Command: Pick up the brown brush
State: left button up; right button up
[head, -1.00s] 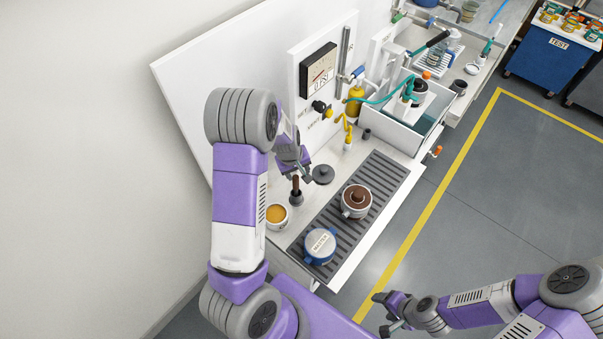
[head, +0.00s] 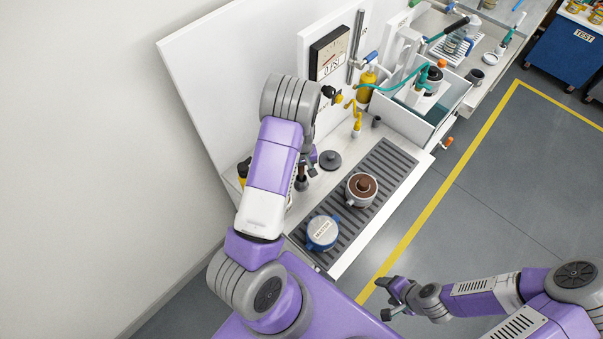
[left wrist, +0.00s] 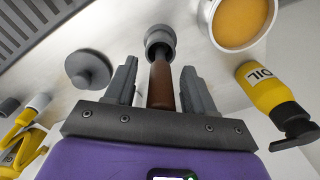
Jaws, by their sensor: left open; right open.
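The brown brush (left wrist: 161,82) has its handle between the two open fingers of my left gripper (left wrist: 158,80) in the left wrist view, with a gap visible on each side. Its lower end is in a small grey holder (left wrist: 158,38). In the head view the holder (head: 301,184) stands on the bench left of the grey lid, and my left forearm and wrist cover much of the area around it. My right gripper (head: 385,298) is open and empty, low over the floor away from the bench.
A grey knobbed lid (left wrist: 88,70) and a cup of orange liquid (left wrist: 240,22) flank the holder. A yellow oil bottle (left wrist: 268,90) stands close by. A slatted grey mat (head: 385,163) bears a blue-rimmed pot (head: 322,231) and a brown-topped pot (head: 361,189).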

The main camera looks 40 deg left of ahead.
pick_arm(q)
grip_shut()
dwell(0.3)
notch_tip(320, 180, up, 10)
jog(key=shift+r+p, duration=0.1)
jog(key=shift+p, duration=0.2)
